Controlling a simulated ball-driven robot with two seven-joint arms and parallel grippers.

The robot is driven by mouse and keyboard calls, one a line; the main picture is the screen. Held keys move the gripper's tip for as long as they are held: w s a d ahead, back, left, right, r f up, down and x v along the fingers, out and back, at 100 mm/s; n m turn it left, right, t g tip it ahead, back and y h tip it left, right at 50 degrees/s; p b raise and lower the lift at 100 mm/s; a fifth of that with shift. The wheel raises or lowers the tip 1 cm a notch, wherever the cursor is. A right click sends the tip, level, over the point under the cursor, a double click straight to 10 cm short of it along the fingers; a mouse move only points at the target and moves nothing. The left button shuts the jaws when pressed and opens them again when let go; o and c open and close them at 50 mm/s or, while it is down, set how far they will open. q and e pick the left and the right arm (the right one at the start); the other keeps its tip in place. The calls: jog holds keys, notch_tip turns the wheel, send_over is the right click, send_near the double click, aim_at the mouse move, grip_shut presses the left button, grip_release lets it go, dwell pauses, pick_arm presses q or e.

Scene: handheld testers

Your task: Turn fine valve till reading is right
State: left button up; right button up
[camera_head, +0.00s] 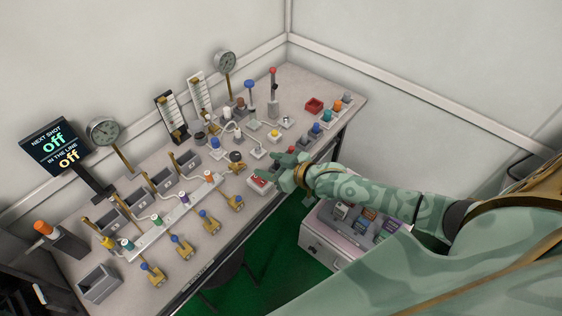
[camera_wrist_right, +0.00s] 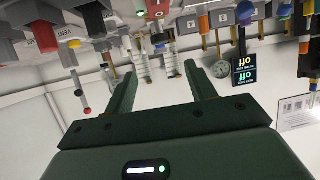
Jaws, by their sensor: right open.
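My right gripper (camera_head: 279,167) is open over the right-centre front of the bench, near a red-topped box (camera_head: 258,182) and a dark round knob on a brass base (camera_head: 236,157). In the right wrist view the two fingers (camera_wrist_right: 160,72) stand apart with nothing between them. Two round dial gauges, one at the left (camera_head: 103,130) and one at the back (camera_head: 224,62), stand on posts; their readings are too small to tell. Two upright scale tubes, a left one (camera_head: 171,115) and a right one (camera_head: 200,97), stand at the back. I cannot tell which knob is the fine valve.
A dark display (camera_head: 54,146) reads "NEXT SHOT off, IN THE LINE off"; it also shows upside down in the wrist view (camera_wrist_right: 244,70). Several blue-knobbed brass valves (camera_head: 209,220) line the front edge. Tall red-topped (camera_head: 273,85) and blue-topped (camera_head: 249,97) levers stand behind my gripper.

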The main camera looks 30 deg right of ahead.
jog(key=v, duration=0.3)
jog(key=shift+s+d+r+p, duration=0.1)
jog(key=shift+s+p, duration=0.2)
jog(key=shift+p, duration=0.05)
jog(key=s+d+f+g+h, duration=0.1)
jog(key=s+d+f+h, duration=0.15)
jog(key=d+f, duration=0.4)
jog(key=s+d+f+g+h, duration=0.2)
jog(key=s+d+f, duration=0.1)
jog(key=f, duration=0.6)
jog(key=s+d+f+g+h, duration=0.1)
jog(key=s+f+g+h, duration=0.15)
jog(key=s+f, duration=0.85)
jog(key=s+a+f+g, duration=0.2)
jog(key=s+a, duration=0.1)
jog(key=s, duration=0.6)
jog(key=s+a+f+g, duration=0.2)
jog(key=s+a+f, duration=0.1)
jog(key=s, duration=0.6)
jog(key=s+a+f+m+g+y, duration=0.1)
jog(key=s+a, duration=0.3)
jog(key=s, duration=0.6)
jog(key=shift+f+g, duration=0.55)
jog(key=shift+f, duration=0.1)
